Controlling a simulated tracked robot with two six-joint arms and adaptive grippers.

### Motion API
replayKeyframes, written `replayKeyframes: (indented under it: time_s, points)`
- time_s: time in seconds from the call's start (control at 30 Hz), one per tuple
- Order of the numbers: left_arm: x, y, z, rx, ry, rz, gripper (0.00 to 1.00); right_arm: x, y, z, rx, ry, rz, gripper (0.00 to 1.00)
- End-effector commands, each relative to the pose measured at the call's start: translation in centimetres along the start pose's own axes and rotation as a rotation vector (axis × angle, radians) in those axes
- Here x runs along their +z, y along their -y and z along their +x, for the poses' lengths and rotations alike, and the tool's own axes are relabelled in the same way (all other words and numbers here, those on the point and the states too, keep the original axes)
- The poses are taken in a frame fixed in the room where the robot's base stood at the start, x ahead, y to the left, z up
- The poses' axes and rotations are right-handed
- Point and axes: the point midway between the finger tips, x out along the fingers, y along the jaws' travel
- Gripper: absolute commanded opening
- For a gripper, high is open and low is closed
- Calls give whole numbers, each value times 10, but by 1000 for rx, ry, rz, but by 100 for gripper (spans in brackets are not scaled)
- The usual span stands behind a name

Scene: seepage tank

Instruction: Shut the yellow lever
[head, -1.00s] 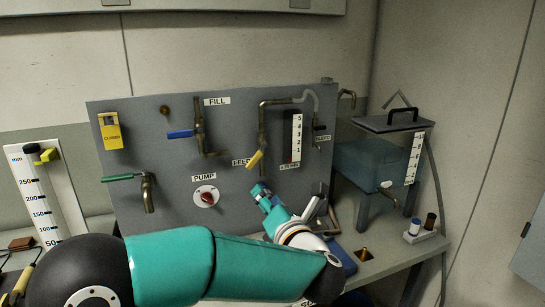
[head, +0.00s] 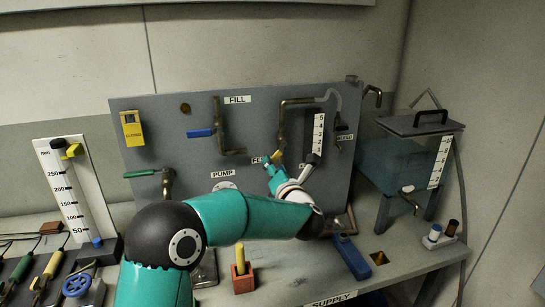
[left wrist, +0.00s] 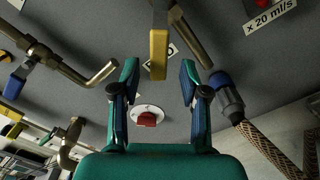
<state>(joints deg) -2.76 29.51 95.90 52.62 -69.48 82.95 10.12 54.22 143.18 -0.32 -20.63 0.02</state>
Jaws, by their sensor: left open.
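The yellow lever (head: 279,157) sits on the brass feed pipe of the grey panel, partly hidden by my gripper in the head view. In the left wrist view the yellow lever (left wrist: 158,52) hangs down from its valve, nearly upright in the picture. My left gripper (head: 273,174) is at the panel just below the lever. In the left wrist view my left gripper (left wrist: 159,75) is open, with one finger on each side of the lever's lower end and a gap on both sides. My right gripper is not in view.
A blue lever (head: 201,133) and a green lever (head: 142,174) are on the panel to the left. The red pump knob (left wrist: 147,119) is below the yellow lever. A hose with a blue connector (left wrist: 224,92) is close to the right finger. A water tank (head: 405,160) stands right.

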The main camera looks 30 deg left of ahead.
Motion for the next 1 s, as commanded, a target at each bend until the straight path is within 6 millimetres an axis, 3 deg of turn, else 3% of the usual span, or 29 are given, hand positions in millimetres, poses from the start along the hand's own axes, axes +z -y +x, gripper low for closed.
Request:
replayKeyframes:
  time_s: [0.2, 0.57, 0.6, 0.87, 1.0]
  points:
    - [1, -1, 25, 1, 0, 0, 45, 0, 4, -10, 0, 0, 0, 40]
    - [0, 1, 31, -1, 1, 0, 45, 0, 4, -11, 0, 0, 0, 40]
    - [0, 1, 31, -1, 1, 0, 43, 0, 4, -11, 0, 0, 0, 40]
    - [0, 1, 30, -1, 1, 0, 0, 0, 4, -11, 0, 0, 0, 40]
    - [0, 1, 30, -1, 1, 1, 0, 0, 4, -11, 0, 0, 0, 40]
